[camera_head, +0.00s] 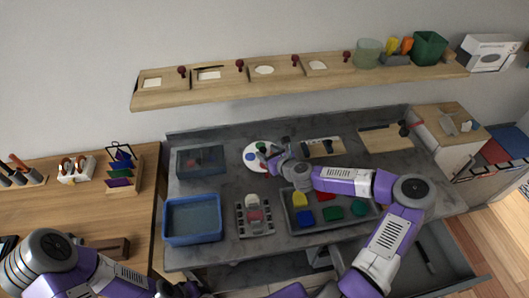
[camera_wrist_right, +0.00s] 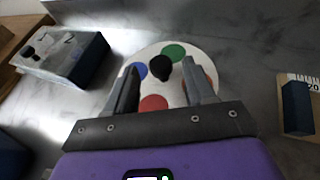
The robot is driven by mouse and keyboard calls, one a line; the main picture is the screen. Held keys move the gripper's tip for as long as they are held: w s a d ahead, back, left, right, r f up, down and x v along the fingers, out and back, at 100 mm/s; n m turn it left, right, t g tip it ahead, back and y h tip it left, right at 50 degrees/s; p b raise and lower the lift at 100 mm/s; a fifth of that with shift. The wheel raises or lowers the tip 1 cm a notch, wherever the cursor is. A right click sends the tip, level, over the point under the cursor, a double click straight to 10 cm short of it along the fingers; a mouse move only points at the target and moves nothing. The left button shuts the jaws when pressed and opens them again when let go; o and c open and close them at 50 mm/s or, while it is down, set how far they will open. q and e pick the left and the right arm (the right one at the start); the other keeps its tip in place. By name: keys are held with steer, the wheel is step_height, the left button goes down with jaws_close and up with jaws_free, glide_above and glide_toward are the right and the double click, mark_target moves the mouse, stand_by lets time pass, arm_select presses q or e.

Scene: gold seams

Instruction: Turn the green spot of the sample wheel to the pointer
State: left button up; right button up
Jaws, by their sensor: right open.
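The sample wheel is a white disc (camera_head: 251,165) with coloured spots, lying on the grey bench; the right wrist view shows it closer (camera_wrist_right: 222,62). There its green spot (camera_wrist_right: 174,52) is on the far side of the dark centre knob (camera_wrist_right: 160,68). A blue spot (camera_wrist_right: 142,71) is at the left and a red one (camera_wrist_right: 153,103) at the near side; another reddish spot is partly behind the right finger. My right gripper (camera_wrist_right: 160,72) is open over the wheel, its fingers either side of the knob with gaps. I cannot make out the pointer. My left gripper is not visible.
A dark blue box (camera_head: 200,160) stands left of the wheel, and a blue tray (camera_head: 192,220) is nearer. A grey tray (camera_head: 345,225) of coloured blocks lies under my right arm. A wooden shelf (camera_head: 220,98) runs above the bench.

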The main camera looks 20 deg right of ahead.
steer(key=shift+x, duration=1.25)
jaws_close()
